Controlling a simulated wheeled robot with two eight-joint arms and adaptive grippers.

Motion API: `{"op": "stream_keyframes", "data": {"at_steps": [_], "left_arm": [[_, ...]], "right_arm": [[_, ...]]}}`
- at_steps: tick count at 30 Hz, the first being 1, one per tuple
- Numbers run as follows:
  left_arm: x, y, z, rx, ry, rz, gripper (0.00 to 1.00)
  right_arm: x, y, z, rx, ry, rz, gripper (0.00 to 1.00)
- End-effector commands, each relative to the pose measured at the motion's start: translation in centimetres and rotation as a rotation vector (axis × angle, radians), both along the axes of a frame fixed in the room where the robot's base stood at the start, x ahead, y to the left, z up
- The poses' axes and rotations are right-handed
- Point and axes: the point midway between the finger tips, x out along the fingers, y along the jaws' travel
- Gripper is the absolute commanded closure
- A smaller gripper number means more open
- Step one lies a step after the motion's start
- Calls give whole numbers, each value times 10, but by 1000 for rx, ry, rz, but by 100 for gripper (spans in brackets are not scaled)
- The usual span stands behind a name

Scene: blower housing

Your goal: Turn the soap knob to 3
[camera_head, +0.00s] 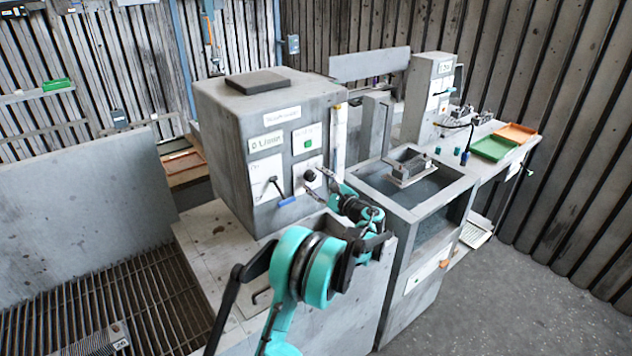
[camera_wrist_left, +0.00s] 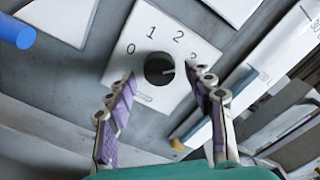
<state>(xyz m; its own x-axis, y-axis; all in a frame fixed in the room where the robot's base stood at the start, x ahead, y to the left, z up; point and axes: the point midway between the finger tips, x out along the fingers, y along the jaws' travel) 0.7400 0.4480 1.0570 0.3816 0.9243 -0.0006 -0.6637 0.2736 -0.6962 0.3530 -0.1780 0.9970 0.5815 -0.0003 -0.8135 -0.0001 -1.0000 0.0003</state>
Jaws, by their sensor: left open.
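The soap knob (camera_head: 310,175) is a small round black knob on a white plate on the front of the grey machine box. In the left wrist view the knob (camera_wrist_left: 159,68) sits on its white dial plate (camera_wrist_left: 148,40), marked 0, 1, 2 and a partly covered 3. A pale mark on the knob points right, roughly toward the 3 side. My left gripper (camera_wrist_left: 163,82) is open, its purple-padded fingers on either side of the knob with gaps visible. In the head view my left gripper (camera_head: 324,186) is just in front of the knob. My right gripper is not in view.
A blue-handled lever (camera_head: 285,201) is left of the knob; its blue end (camera_wrist_left: 16,32) shows in the wrist view. An open grey basin (camera_head: 425,190) stands to the right. Green (camera_head: 493,148) and orange (camera_head: 516,133) trays lie on the far table.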

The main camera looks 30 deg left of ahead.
Motion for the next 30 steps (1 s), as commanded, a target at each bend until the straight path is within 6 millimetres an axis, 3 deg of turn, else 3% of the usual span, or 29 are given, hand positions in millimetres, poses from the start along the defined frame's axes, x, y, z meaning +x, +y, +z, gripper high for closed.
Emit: {"op": "stream_keyframes", "data": {"at_steps": [15, 21, 30], "left_arm": [[-37, -92, 0, 0, 0, -4, 47], [-44, -107, 0, -1, 0, -2, 47], [-44, -108, 0, -1, 0, -1, 47]], "right_arm": [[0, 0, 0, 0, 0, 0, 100], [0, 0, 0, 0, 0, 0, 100], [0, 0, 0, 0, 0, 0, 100]]}}
